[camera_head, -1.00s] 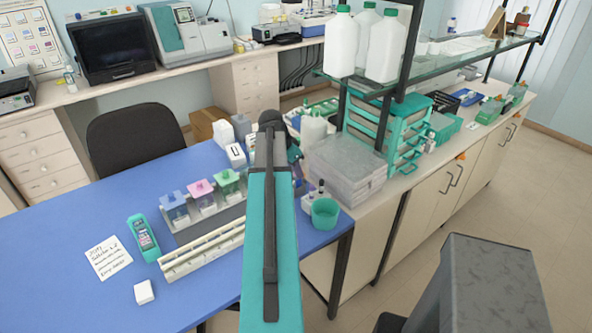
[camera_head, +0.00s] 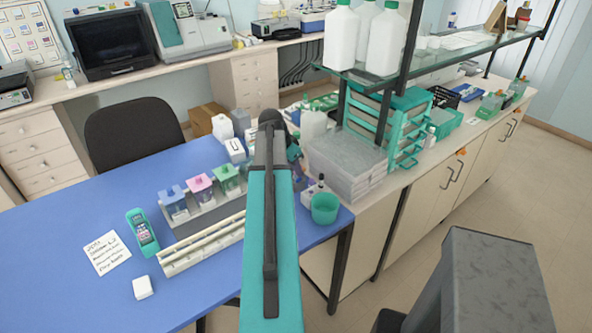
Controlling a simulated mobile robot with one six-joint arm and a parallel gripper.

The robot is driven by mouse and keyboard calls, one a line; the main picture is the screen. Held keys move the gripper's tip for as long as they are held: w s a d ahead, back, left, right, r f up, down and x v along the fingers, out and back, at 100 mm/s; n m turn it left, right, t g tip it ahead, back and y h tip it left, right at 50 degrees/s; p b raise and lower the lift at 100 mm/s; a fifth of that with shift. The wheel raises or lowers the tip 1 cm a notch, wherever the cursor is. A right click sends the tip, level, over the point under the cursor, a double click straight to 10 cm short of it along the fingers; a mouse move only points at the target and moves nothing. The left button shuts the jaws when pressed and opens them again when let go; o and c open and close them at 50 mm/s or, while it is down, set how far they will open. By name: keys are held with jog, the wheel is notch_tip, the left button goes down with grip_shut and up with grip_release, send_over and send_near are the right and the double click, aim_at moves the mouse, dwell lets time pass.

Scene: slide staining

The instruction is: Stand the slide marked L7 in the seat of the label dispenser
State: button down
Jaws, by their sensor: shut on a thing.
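My arm reaches away over the blue table, and its far end bends down behind its own link. My gripper is hidden there, so I cannot see its fingers or anything in them. I cannot make out the slide marked L7. A small white device (camera_head: 235,151) with a dark mark on its front stands at the back of the table, just left of my arm. It may be the label dispenser, but its seat cannot be made out. A long cream rack (camera_head: 203,247) lies left of my arm.
Staining jars with blue (camera_head: 172,195), pink (camera_head: 198,184) and green (camera_head: 227,174) lids stand behind the rack. A phone-like device (camera_head: 142,232), note (camera_head: 107,253) and white block (camera_head: 142,287) lie left.

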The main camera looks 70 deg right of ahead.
jog(key=shift+f, duration=0.25)
dwell(0.7)
jog(key=c, duration=1.8)
grip_release()
jog(key=shift+r, duration=0.1)
jog(key=shift+b+v, duration=2.05)
jog(key=shift+v, duration=4.75)
